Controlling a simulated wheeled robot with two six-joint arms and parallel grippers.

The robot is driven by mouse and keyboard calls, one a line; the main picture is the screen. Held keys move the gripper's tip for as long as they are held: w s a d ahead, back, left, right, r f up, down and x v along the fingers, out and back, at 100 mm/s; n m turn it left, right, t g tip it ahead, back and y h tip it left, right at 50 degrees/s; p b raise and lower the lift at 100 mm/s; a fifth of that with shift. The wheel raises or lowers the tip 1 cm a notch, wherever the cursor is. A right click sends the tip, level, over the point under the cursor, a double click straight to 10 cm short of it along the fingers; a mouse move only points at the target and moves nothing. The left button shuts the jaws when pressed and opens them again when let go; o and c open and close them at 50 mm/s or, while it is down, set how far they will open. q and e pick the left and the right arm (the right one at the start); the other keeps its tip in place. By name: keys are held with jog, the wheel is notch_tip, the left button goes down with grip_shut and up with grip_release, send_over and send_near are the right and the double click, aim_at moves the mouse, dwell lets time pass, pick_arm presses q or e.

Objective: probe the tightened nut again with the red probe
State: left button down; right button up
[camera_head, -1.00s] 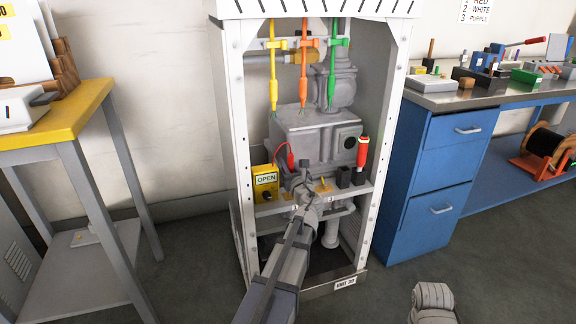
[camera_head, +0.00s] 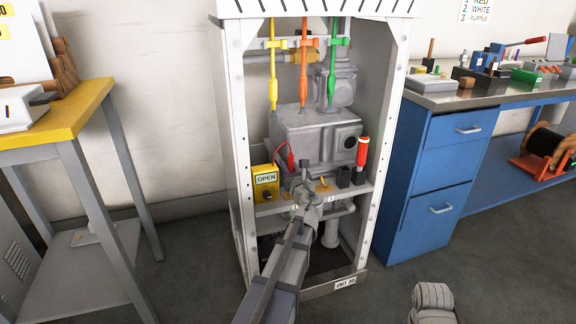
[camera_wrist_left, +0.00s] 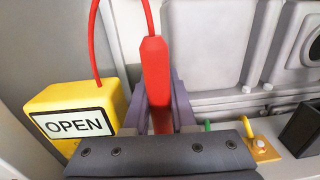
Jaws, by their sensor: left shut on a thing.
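My left gripper (camera_head: 305,178) reaches into the open white cabinet. In the left wrist view its grey-purple fingers (camera_wrist_left: 158,98) are shut on the red probe (camera_wrist_left: 156,72), which stands roughly upright. The probe's lower end is hidden behind the dark gripper body. A red lead runs from its top to the yellow box marked OPEN (camera_wrist_left: 72,122), also in the head view (camera_head: 265,183). A small silvery nut (camera_wrist_left: 262,142) sits on a brass-coloured plate to the right of the probe. I cannot tell whether it is the tightened one, or whether the probe touches anything.
Cabinet posts (camera_head: 385,150) flank the opening. A grey metal housing (camera_head: 315,135) fills the back.

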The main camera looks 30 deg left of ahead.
jog(key=shift+f, duration=0.2)
dwell(0.5)
jog(key=shift+r, duration=0.1)
notch_tip(320, 180, up, 5)
jog(key=p, duration=0.4)
jog(key=shift+p, duration=0.35)
dwell(1.0)
